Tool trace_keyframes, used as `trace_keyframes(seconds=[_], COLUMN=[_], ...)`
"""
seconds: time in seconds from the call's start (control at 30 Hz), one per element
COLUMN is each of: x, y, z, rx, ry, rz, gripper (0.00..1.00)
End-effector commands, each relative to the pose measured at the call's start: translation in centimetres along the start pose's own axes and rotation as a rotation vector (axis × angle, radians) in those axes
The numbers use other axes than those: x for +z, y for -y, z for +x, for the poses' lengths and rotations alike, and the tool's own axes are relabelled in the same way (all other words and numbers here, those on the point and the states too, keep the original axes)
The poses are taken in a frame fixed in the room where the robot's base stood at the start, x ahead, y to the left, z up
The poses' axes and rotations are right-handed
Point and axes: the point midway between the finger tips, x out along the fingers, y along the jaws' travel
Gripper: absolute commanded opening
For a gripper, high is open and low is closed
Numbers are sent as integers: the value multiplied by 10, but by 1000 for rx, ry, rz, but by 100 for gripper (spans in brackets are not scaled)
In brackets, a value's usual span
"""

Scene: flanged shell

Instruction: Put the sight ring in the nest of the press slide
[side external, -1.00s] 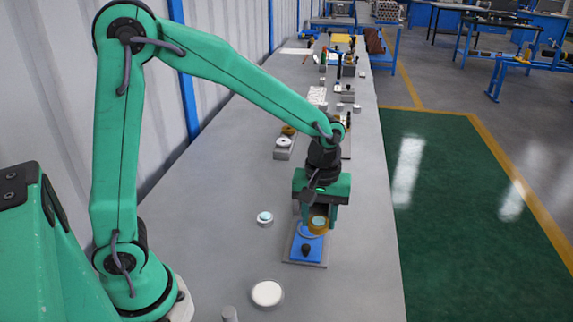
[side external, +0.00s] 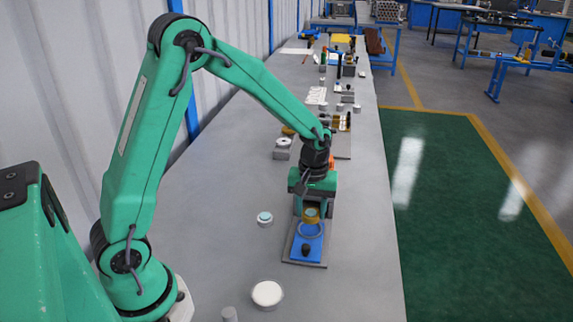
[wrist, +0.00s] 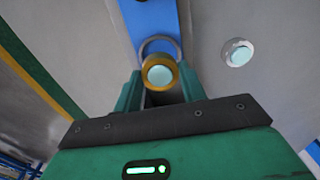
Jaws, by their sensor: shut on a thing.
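The sight ring is a brass ring with a pale blue glass face (side external: 311,215); it also shows in the wrist view (wrist: 160,72). My gripper (side external: 312,210) is shut on it, with a green finger on each side in the wrist view (wrist: 160,86). The press slide is a blue plate (side external: 300,256) with a black knob, on a grey base. Its nest looks like the grey circular rim (side external: 311,236), which shows just beyond the sight ring in the wrist view (wrist: 146,43). The sight ring appears above the slide, apart from the knob; its exact height is unclear.
A small round holder with a pale blue disc (side external: 265,218) stands left of the slide. A white disc in a round dish (side external: 267,294) is nearer the camera.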

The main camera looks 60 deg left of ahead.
Motion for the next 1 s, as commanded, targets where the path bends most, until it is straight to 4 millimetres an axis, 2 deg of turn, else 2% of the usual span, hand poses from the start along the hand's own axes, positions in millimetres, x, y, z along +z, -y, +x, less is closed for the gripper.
trace_keyframes(seconds=[0.33, 0.8, 0.83, 0.93, 1.0], x=[0, 0, 0, 0, 0], y=[0, 0, 0, 0, 0], z=[34, 39, 40, 40, 40], rx=[-1, 0, 0, 0, 0], ry=[1, 0, 0, 0, 0], rz=[0, 0, 0, 0, 0], gripper=[14, 14, 43, 62, 63])
